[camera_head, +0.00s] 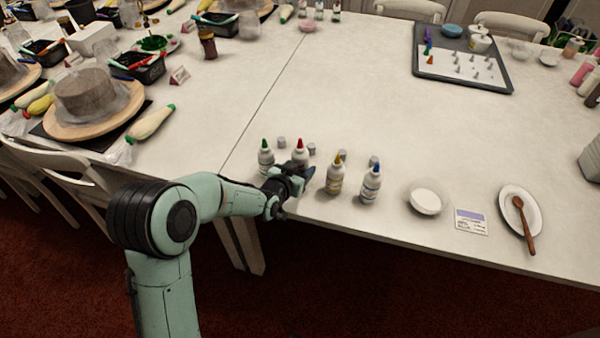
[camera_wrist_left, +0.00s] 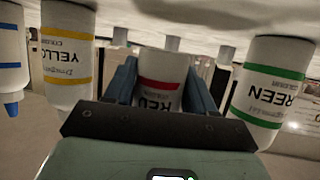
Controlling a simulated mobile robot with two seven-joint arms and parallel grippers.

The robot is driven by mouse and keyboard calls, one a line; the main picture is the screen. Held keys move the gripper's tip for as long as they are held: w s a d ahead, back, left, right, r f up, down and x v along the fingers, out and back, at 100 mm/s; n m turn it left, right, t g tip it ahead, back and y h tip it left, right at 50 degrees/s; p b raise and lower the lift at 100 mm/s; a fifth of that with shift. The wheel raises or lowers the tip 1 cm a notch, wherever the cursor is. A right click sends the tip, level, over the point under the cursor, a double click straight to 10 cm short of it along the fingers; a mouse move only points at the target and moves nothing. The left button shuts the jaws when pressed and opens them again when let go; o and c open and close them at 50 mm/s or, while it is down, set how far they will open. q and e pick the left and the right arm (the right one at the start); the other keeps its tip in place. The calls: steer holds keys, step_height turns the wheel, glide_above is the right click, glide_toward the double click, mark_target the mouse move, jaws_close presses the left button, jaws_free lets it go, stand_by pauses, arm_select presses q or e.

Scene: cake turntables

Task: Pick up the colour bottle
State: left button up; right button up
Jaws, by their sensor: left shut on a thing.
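A white colour bottle with a red tip (camera_head: 300,153) stands near the front edge of the table. My left gripper (camera_head: 301,173) is shut on it, reaching in from the front. In the left wrist view, which is upside down, the red-banded bottle (camera_wrist_left: 162,76) sits between the two fingers, and the gripper body hides its upper part. A green-tipped bottle (camera_head: 265,156) stands to the left, a yellow-tipped bottle (camera_head: 335,176) and a blue-tipped bottle (camera_head: 371,184) to the right. My right gripper is not in view.
Small grey caps (camera_head: 312,148) lie behind the bottles. A white bowl (camera_head: 426,198), a label card (camera_head: 471,220) and a plate (camera_head: 513,205) with a wooden spoon (camera_head: 523,222) are to the right. A dark tray (camera_head: 493,77) with nozzles is at the back. The table's middle is clear.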

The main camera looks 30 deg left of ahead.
mark_target(300, 139)
arm_select(q)
step_height(300, 139, up, 17)
steer(key=p, duration=0.4)
steer(key=shift+r, duration=0.15)
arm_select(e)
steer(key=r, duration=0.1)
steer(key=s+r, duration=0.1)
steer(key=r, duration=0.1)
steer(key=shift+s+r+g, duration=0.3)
